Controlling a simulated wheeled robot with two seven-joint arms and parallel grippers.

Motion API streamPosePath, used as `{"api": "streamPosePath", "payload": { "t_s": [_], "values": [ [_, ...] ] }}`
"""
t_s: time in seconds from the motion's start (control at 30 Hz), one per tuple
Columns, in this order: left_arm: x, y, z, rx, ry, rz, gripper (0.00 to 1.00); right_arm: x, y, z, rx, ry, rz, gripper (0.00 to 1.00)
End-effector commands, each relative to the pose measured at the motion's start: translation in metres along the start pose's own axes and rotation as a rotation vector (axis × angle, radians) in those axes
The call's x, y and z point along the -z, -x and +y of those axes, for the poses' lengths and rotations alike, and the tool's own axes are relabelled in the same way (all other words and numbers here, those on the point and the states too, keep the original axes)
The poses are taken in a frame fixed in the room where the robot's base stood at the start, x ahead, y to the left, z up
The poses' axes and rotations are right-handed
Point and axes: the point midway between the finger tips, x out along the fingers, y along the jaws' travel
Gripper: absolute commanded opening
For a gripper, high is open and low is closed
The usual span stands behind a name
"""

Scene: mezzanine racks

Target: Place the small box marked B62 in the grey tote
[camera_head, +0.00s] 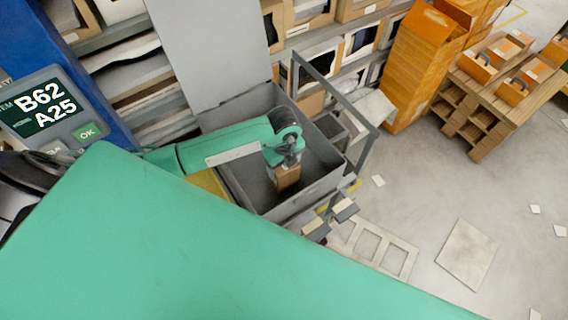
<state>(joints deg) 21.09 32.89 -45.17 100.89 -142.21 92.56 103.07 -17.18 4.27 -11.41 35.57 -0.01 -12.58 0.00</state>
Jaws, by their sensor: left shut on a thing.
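The grey tote (313,205) stands open in the middle of the camera_head view. My left gripper (287,166) reaches over it from the left and points down into it. It is shut on a small brown box (287,178), held inside the outline of the tote's opening. I cannot tell whether the box touches the tote's floor. No marking on the box can be read. A screen (42,105) at the left shows B62 and A25. My right gripper is not in view.
A grey metal frame (340,95) rises at the tote's far right side. Shelves with boxes (300,15) stand behind. Orange cartons (415,65) and a wooden pallet table (500,95) are at the upper right.

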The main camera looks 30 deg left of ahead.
Motion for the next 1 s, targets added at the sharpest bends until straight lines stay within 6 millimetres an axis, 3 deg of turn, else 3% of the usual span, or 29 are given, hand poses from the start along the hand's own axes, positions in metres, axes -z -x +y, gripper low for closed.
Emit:
{"api": "streamPosePath", "payload": {
  "t_s": [0.47,0.5,0.57,1.0],
  "values": [
    [0.0,-0.013,0.0,0.001,-0.001,0.0,0.41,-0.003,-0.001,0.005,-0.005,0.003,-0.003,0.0],
    [0.0,-0.012,0.0,0.001,-0.001,0.0,0.8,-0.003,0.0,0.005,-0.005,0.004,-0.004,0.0],
    [0.0,-0.012,0.0,0.0,-0.001,0.0,0.92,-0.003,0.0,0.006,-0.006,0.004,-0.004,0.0],
    [0.0,-0.002,-0.001,0.005,-0.001,-0.001,0.94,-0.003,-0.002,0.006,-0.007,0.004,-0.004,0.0]
  ]
}}
